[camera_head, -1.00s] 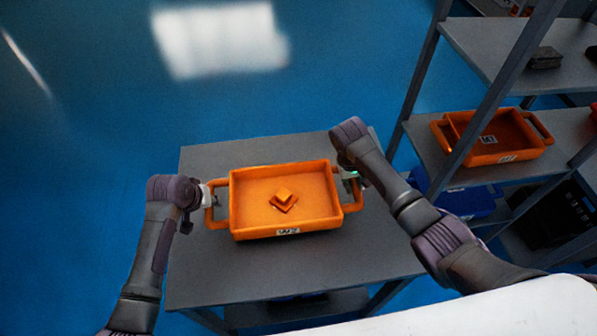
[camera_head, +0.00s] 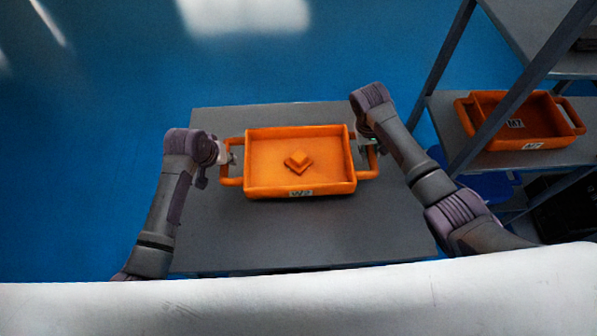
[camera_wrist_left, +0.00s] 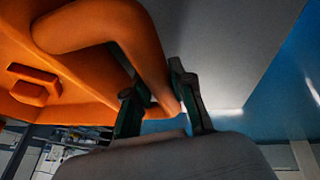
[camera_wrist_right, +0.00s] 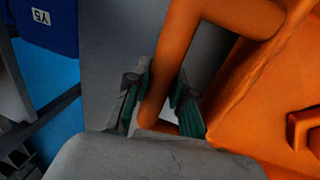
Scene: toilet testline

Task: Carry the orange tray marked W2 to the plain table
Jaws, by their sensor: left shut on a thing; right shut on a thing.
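The orange tray marked W2 (camera_head: 270,186) is at the middle of the head view, over the grey plain table (camera_head: 300,230). Whether it touches the table top cannot be told. A small orange piece (camera_head: 298,161) lies in it. My left gripper (camera_head: 228,158) is shut on the tray's left handle; the left wrist view shows its fingers (camera_wrist_left: 160,105) around the handle bar. My right gripper (camera_head: 369,146) is shut on the right handle; the right wrist view shows its fingers (camera_wrist_right: 160,105) on either side of the bar.
A grey shelf rack (camera_head: 440,115) stands to the right, holding another orange tray marked M7 (camera_head: 553,120). A blue bin marked Y5 (camera_wrist_right: 45,20) shows in the right wrist view. Blue floor (camera_head: 100,110) is open to the left and beyond the table.

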